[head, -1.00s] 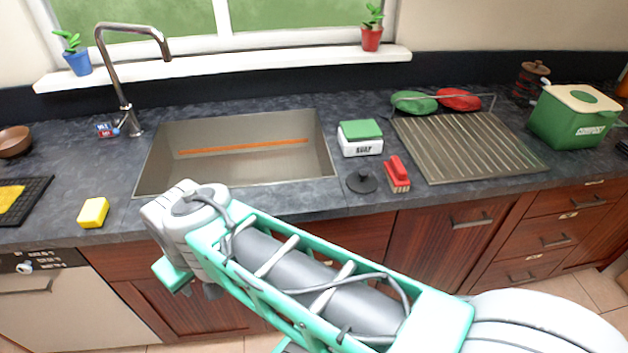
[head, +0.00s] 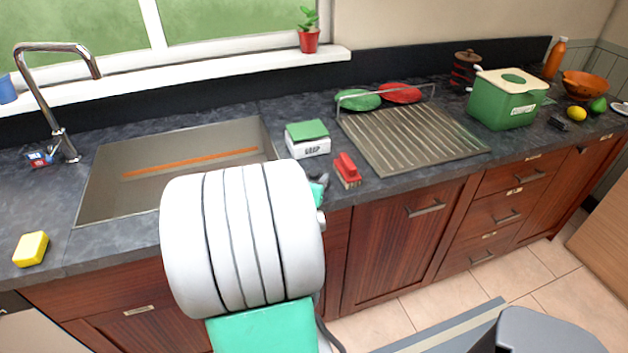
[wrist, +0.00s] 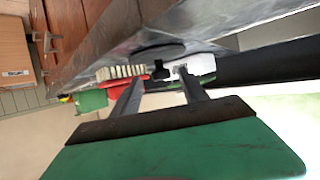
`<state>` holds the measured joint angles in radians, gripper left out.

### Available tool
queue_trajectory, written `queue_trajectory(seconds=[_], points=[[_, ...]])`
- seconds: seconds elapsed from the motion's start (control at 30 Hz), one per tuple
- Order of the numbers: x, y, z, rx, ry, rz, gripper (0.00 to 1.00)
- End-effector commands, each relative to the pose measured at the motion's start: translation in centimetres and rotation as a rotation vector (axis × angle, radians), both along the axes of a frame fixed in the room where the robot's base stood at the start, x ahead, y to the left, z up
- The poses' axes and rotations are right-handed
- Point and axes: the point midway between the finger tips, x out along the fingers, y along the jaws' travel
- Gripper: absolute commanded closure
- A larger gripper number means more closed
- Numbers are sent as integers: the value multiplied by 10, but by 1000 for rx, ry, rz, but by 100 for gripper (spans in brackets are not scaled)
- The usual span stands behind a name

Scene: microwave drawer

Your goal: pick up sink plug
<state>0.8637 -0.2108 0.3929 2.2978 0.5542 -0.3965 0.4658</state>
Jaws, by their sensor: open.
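The sink plug, a dark round disc with a small knob, shows in the wrist view (wrist: 158,49) on the countertop, which appears upside down there. My gripper (wrist: 160,76) is open, its two fingers pointing toward the plug, with the knob appearing between the fingertips. I cannot tell whether the fingers touch it. In the head view my arm covers the plug's place and most of my gripper, between the sink and the red brush.
The red brush (head: 347,170) and white-and-green soap box (head: 307,139) stand close to my gripper. The sink (head: 100,180) is at left, the ribbed drainboard (head: 415,138) at right. A yellow sponge (head: 30,248) lies front left. A green compost bin (head: 505,100) stands farther right.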

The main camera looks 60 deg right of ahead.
Motion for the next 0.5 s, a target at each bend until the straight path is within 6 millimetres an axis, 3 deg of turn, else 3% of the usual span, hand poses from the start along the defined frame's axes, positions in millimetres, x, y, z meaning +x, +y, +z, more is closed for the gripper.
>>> queue_trajectory(seconds=[0.2, 0.43, 0.5], points=[[5, -29, -11, 2, 1, -1, 49], [7, -30, -11, 1, -1, 2, 49], [7, -30, -11, 1, -1, 2, 54]])
